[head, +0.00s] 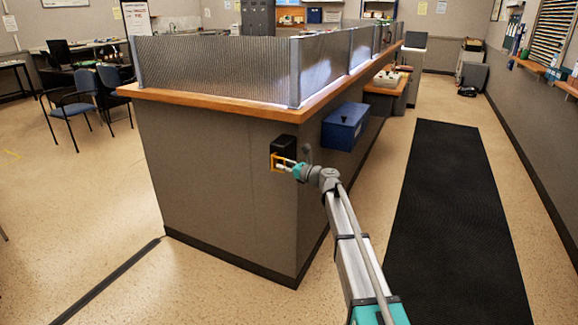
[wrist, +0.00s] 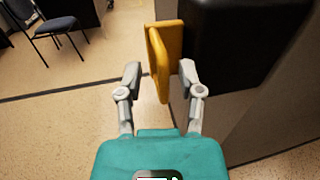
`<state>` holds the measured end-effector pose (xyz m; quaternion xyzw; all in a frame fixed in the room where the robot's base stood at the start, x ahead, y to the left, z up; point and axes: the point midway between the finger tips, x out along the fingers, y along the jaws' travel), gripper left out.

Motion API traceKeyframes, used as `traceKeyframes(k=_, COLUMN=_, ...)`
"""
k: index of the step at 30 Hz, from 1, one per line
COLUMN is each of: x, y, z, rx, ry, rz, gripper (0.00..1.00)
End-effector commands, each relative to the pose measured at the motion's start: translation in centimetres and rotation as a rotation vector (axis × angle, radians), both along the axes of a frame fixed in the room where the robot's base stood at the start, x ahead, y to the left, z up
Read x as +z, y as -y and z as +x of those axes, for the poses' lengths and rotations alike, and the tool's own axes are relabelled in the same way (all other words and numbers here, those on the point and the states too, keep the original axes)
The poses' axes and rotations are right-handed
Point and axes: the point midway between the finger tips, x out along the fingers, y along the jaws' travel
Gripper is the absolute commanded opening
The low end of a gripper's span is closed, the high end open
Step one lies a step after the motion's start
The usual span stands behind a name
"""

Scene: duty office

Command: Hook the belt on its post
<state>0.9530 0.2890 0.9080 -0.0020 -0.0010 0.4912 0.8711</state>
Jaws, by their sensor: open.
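A black box (head: 284,146), which looks like the belt's housing, is fixed to the grey end of the counter. A yellow-orange end piece (head: 274,162) sits at its front; it also shows in the wrist view (wrist: 161,60), beside the black box (wrist: 232,45). My gripper (head: 284,163) is at the end piece. In the wrist view my gripper (wrist: 160,74) is open, with one finger on each side of the yellow piece's lower end and a gap visible on the left. No stretched belt shows, and I cannot make out a post.
A black mat (head: 455,220) lies along the right aisle. Chairs (head: 68,106) stand at the left; the floor left of the counter is open, with a dark strip (head: 105,282).

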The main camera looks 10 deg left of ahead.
Motion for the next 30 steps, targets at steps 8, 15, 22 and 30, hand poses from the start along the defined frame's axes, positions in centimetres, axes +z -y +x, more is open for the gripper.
traceKeyframes(k=8, x=0.0, y=-0.1, z=0.1, rx=0.0, ry=0.0, rz=0.0, gripper=0.48)
traceKeyframes(k=15, x=0.0, y=-0.1, z=0.1, rx=0.0, ry=0.0, rz=0.0, gripper=0.15)
traceKeyframes(k=22, x=0.0, y=-0.1, z=0.1, rx=0.0, ry=0.0, rz=0.0, gripper=0.0)
traceKeyframes(k=30, x=0.0, y=0.5, z=-0.1, rx=-0.003, ry=0.001, rz=0.001, gripper=0.0)
